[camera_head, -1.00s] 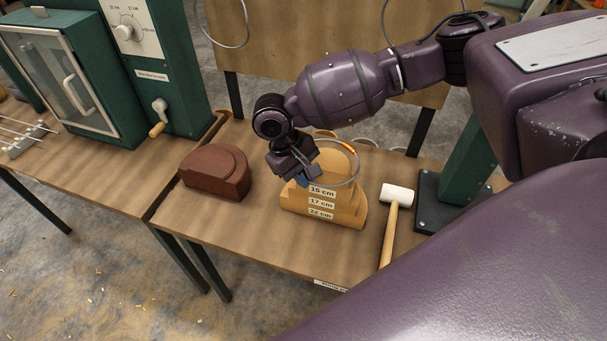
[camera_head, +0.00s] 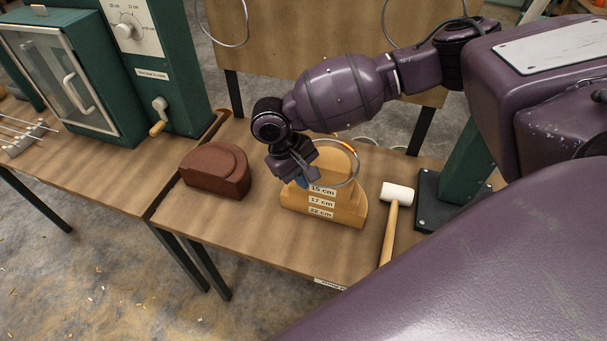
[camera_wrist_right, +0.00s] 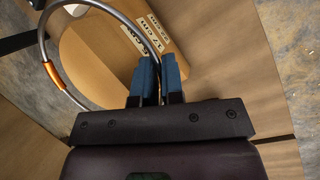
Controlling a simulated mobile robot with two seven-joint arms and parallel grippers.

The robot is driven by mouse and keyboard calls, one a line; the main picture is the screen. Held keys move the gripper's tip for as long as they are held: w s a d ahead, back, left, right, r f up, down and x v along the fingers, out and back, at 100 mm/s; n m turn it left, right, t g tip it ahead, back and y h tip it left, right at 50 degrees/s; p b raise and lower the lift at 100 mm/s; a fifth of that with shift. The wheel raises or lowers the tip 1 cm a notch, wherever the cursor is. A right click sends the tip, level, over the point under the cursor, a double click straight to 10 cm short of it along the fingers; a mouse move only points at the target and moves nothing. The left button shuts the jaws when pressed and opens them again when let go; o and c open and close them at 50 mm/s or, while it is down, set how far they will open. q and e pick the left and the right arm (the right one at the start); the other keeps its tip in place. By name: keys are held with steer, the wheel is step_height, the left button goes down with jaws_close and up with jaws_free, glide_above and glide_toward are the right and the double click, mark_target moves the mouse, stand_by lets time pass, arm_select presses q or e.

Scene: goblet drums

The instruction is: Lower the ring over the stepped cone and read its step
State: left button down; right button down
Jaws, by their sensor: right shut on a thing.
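The stepped cone (camera_head: 345,208) is a tan wooden stepped block on the bench, with labels 15 cm, 17 cm and 22 cm on its front. The ring (camera_head: 358,168) is thin grey metal with an orange section. My right gripper (camera_head: 304,182) is shut on the ring at the cone's upper left. In the head view the ring overlaps the cone's upper part; I cannot tell whether it touches a step. In the right wrist view, the blue fingertips (camera_wrist_right: 159,62) pinch the ring (camera_wrist_right: 53,76), with the cone (camera_wrist_right: 95,55) behind it. My left gripper is out of view.
A brown stepped block (camera_head: 217,170) stands left of the cone. A white-headed mallet (camera_head: 397,194) lies to its right, near a green post (camera_head: 462,160). A green cabinet (camera_head: 165,75) stands on the left bench. The bench front (camera_head: 240,235) is clear.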

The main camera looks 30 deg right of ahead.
steer(key=shift+f, duration=1.2)
steer(key=shift+f, duration=0.25)
steer(key=shift+f, duration=0.7)
steer(key=c, duration=1.2)
jaws_free()
steer(key=shift+c, duration=0.2)
steer(key=shift+o, duration=0.4)
steer(key=shift+f, duration=0.1)
steer(key=o, duration=0.5)
